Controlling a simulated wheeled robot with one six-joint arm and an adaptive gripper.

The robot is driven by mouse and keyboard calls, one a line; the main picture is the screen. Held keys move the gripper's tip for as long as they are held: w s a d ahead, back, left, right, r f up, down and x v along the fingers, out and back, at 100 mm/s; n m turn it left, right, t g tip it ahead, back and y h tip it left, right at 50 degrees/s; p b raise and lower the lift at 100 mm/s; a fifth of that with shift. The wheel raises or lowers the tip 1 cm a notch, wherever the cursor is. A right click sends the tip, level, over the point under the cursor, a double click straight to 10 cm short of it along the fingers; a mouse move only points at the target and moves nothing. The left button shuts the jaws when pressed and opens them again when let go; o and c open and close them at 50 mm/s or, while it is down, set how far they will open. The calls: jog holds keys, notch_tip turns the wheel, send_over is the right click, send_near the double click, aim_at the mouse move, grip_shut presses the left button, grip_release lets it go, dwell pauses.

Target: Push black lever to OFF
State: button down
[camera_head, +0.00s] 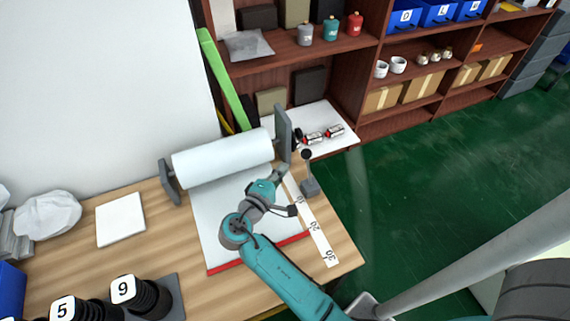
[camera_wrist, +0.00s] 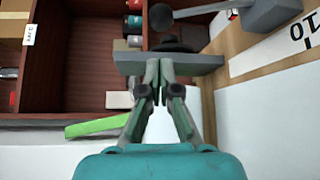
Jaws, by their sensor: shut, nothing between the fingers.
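The black lever has a round black knob (camera_head: 306,154) on a thin stem, rising from a grey base (camera_head: 310,188) near the right edge of the wooden table. In the wrist view the knob (camera_wrist: 160,17) is at the top centre and the grey base (camera_wrist: 272,14) at the top right. My gripper (camera_head: 281,173) is shut and empty, to the left of the lever and apart from it. In the wrist view its fingertips (camera_wrist: 159,66) meet in front of a grey end plate (camera_wrist: 205,62). No OFF marking is readable.
A white paper roll (camera_head: 222,158) stands between grey end plates beside my gripper. A numbered ruler strip (camera_head: 316,232) runs along the table near the lever base. Brown shelves (camera_head: 345,50) stand behind. Green floor (camera_head: 440,165) lies open to the right.

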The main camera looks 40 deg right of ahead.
jog(key=x, duration=0.8)
jog(key=shift+d, duration=0.25)
jog(key=s+a+r+m+h, duration=0.1)
jog(key=s+a+m+h, duration=0.2)
jog(key=s+m, duration=0.3)
jog(key=shift+s+m+t+h, duration=0.35)
jog(key=shift+s+h, duration=0.45)
jog(key=shift+s, duration=1.2)
jog(key=shift+s+f, duration=0.1)
